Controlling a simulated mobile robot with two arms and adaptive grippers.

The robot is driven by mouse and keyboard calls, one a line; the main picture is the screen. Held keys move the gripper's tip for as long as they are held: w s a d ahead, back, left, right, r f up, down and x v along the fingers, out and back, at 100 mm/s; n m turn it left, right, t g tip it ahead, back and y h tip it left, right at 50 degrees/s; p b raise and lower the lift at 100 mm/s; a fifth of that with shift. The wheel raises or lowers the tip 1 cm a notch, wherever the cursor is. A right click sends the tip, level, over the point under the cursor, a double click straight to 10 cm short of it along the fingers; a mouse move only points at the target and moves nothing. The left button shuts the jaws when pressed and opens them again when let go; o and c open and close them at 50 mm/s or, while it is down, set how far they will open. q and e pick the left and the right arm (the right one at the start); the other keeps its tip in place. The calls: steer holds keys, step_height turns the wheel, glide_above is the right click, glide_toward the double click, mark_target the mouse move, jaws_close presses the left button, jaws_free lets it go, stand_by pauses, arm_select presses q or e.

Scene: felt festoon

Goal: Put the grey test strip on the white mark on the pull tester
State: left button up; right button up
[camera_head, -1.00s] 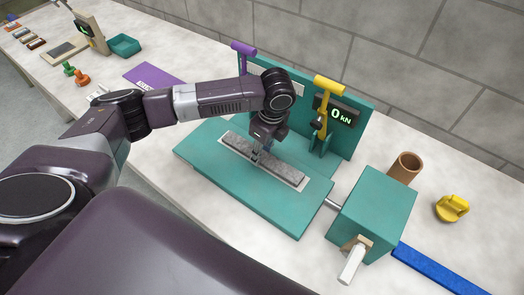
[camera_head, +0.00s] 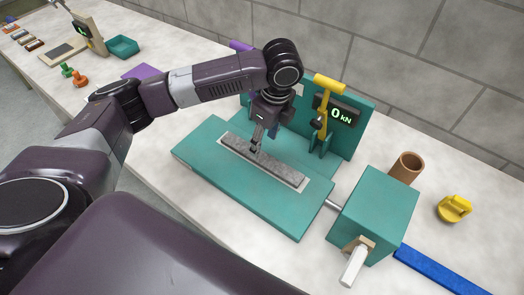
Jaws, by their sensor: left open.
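The grey test strip (camera_head: 275,165) lies lengthwise along the white mark (camera_head: 303,186) on the teal bed of the pull tester (camera_head: 230,183). A pale border of the mark shows around the strip, mostly at its right end and near side. My left gripper (camera_head: 255,150) is open just above the strip's left half, pointing down. Whether its fingertips still touch the strip I cannot tell. My right gripper is not in view.
A yellow-handled clamp (camera_head: 325,105) and a 0 kN display (camera_head: 342,114) stand behind the bed. A teal block (camera_head: 375,215) with a crank is at right. A brown tube (camera_head: 405,167), yellow knob (camera_head: 453,208) and blue bar (camera_head: 440,270) lie beyond it.

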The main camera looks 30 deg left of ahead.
arm_select(q)
steer(key=r, duration=0.5)
steer(key=shift+d+r+b, duration=0.35)
steer(key=shift+d, duration=0.05)
